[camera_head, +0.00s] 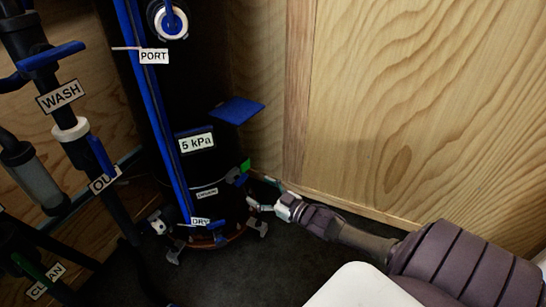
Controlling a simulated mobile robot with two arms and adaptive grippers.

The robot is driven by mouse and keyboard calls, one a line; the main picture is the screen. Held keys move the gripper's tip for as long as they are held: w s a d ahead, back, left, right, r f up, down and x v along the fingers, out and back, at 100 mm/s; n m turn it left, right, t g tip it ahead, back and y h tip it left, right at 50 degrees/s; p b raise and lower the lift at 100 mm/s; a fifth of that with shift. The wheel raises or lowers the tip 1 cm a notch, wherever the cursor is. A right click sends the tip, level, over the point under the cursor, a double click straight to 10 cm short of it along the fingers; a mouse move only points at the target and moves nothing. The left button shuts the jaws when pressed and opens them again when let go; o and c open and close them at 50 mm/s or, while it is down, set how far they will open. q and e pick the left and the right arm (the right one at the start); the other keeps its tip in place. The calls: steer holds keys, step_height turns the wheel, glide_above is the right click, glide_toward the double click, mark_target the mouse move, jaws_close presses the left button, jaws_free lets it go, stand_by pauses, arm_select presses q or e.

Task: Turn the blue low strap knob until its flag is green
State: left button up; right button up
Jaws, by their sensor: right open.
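A black upright tank (200,150) stands against the wooden wall, with a thin strap around its lower part. A small blue knob (235,176) sits at the right end of this low strap. A small green flag (245,165) shows just above the knob. My right gripper (259,195) is open, low and just right of the knob, with its fingers toward the tank. I cannot tell whether a finger touches the knob or tank. My left gripper is not in view.
A blue plate (236,110) juts from the tank above the knob. Black pipes with WASH (60,96) and CLEAN (46,281) labels stand at the left. The wooden wall (430,90) is close behind my right arm. Dark floor (245,270) lies clear in front of the tank.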

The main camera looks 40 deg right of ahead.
steer(key=v, duration=0.5)
steer(key=shift+s, duration=0.15)
steer(key=shift+d, duration=0.1)
stand_by(0.3)
